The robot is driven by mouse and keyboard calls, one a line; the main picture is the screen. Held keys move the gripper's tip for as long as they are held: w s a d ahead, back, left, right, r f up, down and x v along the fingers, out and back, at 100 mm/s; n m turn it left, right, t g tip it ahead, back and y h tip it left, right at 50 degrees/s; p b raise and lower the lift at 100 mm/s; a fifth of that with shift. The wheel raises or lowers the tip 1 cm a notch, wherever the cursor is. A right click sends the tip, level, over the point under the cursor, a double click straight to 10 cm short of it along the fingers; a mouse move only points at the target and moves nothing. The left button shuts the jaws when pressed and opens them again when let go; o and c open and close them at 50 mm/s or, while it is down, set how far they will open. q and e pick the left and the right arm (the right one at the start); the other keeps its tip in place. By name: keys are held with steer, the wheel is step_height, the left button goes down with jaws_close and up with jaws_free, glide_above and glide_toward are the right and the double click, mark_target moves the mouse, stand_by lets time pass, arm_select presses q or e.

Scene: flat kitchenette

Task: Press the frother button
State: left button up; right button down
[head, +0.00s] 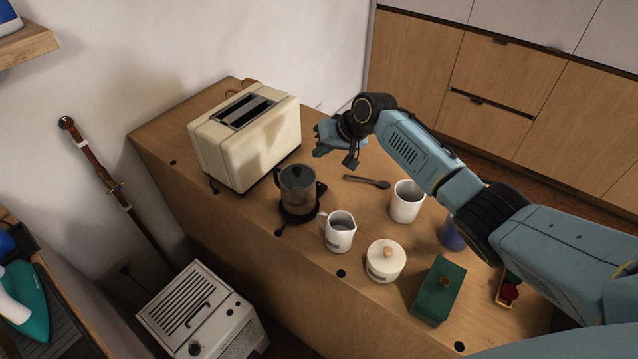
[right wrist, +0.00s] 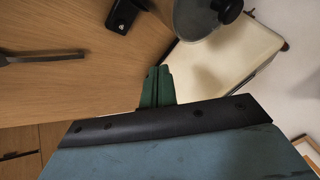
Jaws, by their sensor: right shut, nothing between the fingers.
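The frother (head: 298,187) is a dark, see-through jug with a lid, standing on a black base on the wooden counter. In the right wrist view its round lid and body (right wrist: 205,18) show at the top edge, partly cut off. A black part (right wrist: 122,15), apparently the base's handle-side end, shows left of it. I cannot make out the button clearly. My right gripper (head: 321,146) is shut and empty, above the counter behind and to the right of the frother, apart from it. Its green fingers (right wrist: 158,86) show together in the wrist view. My left gripper is out of view.
A cream toaster (head: 245,140) stands left of the frother. The counter between frother and spoon is clear.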

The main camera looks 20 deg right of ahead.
steer(key=b, duration=0.8)
glide_above(321, 186)
step_height(321, 186, down, 7)
steer(key=shift+d+f, duration=0.15)
steer(key=shift+f, duration=0.75)
stand_by(0.8)
steer(key=shift+f, duration=0.4)
steer(key=shift+f, duration=0.35)
stand_by(0.9)
steer(key=shift+r, duration=0.1)
steer(key=shift+r+p, duration=0.65)
